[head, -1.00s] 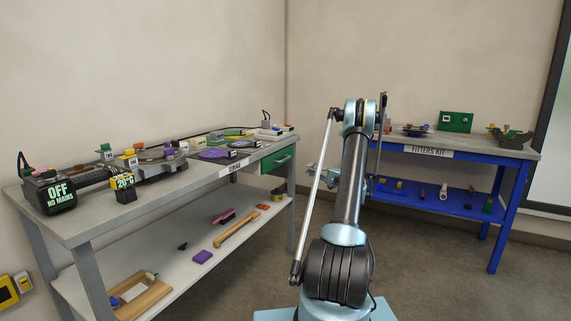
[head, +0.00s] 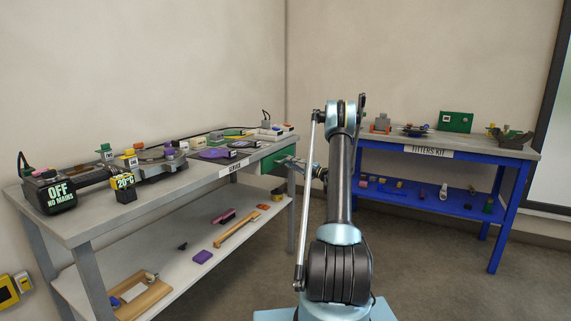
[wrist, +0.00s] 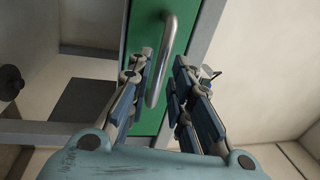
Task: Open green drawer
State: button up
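The green drawer (head: 272,160) is at the right end of the grey bench, under its top. In the wrist view its green front (wrist: 146,45) fills the upper middle, and it looks shut. A curved metal handle (wrist: 163,62) stands out from it. My gripper (wrist: 163,72) is open, with a blue-padded finger on each side of the handle's near end. I cannot tell whether either finger touches it. In the head view my gripper (head: 290,163) is close to the drawer front and partly covers it; the handle is hard to make out there.
The grey bench (head: 75,226) holds several tools and a lower shelf with loose items. A blue table (head: 430,152) labelled "FITTERS KIT" stands at the right rear. The floor (head: 420,265) between them is clear.

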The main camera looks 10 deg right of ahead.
jog(key=shift+x, duration=2.15)
